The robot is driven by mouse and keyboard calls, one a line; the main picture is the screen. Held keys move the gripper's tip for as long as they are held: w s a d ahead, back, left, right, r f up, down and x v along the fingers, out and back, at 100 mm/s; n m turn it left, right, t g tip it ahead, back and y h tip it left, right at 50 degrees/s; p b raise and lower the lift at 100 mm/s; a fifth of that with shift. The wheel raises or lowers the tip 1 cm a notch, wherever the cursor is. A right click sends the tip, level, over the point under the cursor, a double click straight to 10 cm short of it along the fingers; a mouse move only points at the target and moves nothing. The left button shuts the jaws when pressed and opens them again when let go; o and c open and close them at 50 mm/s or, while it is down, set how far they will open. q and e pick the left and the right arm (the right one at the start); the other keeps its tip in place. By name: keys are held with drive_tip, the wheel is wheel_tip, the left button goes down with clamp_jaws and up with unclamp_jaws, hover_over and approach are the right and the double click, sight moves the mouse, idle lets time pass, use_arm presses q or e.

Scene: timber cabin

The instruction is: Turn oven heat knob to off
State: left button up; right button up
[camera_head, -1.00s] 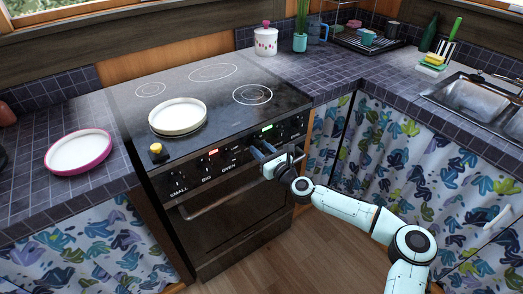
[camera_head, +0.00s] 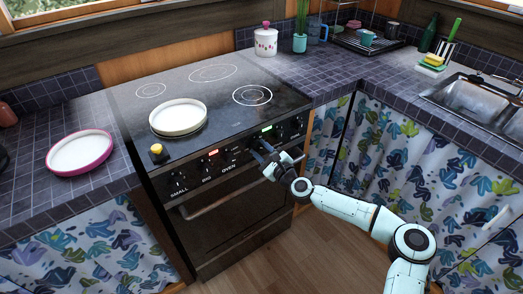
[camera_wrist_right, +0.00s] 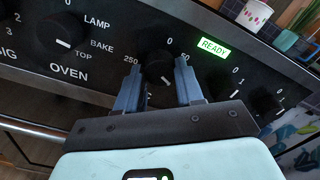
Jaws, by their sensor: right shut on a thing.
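The oven heat knob (camera_wrist_right: 159,66) is black and round, marked 0, 50 and 250 on the stove's front panel. Its white mark points down and to the right, away from the 0 above it. My right gripper (camera_wrist_right: 160,74) has one finger on each side of this knob and is shut on it. In the head view my right gripper (camera_head: 263,150) is at the panel, right of the OVEN label, and hides most of the knob. A green READY light (camera_wrist_right: 215,48) glows just right of the knob. My left gripper is not in view.
The oven mode knob (camera_wrist_right: 62,38) is left of the heat knob, and two more knobs (camera_wrist_right: 236,83) are right. The oven door handle (camera_head: 225,196) runs below the panel. A white pan (camera_head: 178,116) stands on the cooktop. Brown floor (camera_head: 300,245) lies open in front.

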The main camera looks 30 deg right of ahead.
drive_tip(key=n, duration=1.2)
drive_tip(key=shift+n, duration=0.4)
drive_tip(key=n, duration=0.6)
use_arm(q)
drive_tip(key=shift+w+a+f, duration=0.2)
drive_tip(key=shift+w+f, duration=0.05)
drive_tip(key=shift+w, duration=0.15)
use_arm(e)
drive_tip(key=shift+n, duration=2.2)
drive_tip(key=o, duration=1)
drive_tip(key=shift+r, duration=0.1)
drive_tip(key=shift+o, duration=0.2)
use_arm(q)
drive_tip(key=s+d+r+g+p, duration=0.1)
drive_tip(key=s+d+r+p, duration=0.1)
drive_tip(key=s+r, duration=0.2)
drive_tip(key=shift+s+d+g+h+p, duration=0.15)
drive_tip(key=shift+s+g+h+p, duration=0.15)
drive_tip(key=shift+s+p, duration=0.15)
use_arm(e)
drive_tip(key=s+d, duration=0.1)
drive_tip(key=s, duration=1.2)
drive_tip(key=shift+s, duration=0.2)
